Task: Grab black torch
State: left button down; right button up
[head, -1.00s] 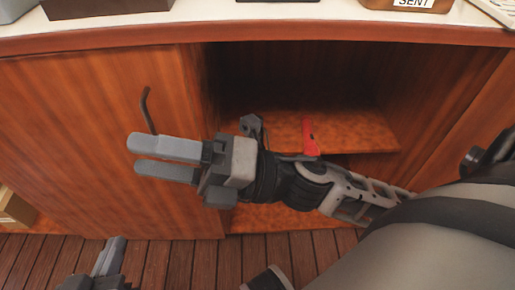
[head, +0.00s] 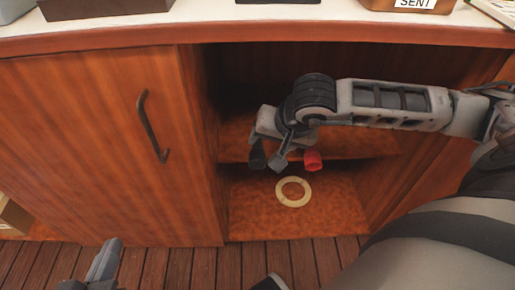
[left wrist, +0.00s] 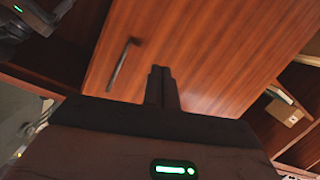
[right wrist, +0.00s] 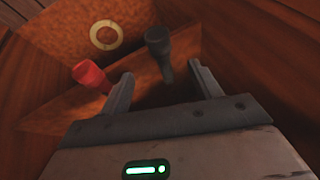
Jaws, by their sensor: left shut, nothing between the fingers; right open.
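The black torch (right wrist: 158,48) is on the middle shelf of the open cabinet, between the spread fingers of my right gripper (right wrist: 156,92) in the right wrist view. In the head view its dark end (head: 257,155) shows beside my right gripper (head: 270,150), which is open. I cannot tell whether the fingers touch it. A red torch (right wrist: 90,74) lies just outside the left finger; its end (head: 313,160) also shows in the head view. My left gripper (head: 106,260) is shut and empty, low in front of the closed door, and shows in the left wrist view (left wrist: 161,85).
A cream ring (head: 293,191) lies on the cabinet's lower floor. The closed door (head: 100,150) with a dark handle (head: 152,127) is left of the opening. The countertop (head: 200,28) overhangs above, with trays on it.

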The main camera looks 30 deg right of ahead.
aim_at(260, 153)
jog(key=b+x, duration=0.1)
jog(key=x, duration=0.3)
jog(key=shift+w+f, duration=0.2)
jog(key=shift+f, duration=0.15)
jog(key=b+x, duration=0.1)
jog(key=x, duration=0.3)
jog(key=shift+d+f+b, duration=0.1)
jog(key=shift+f+b, duration=0.05)
jog(key=shift+b, duration=0.2)
jog(key=shift+w+f, duration=0.25)
jog(key=shift+f, duration=0.05)
pick_arm(q)
jog(key=shift+w+d+r+n+t+h, duration=0.15)
jog(key=shift+d+r+n+t+h, duration=0.35)
jog(key=shift+r+n+h, duration=0.15)
pick_arm(e)
jog(key=c, duration=1.2)
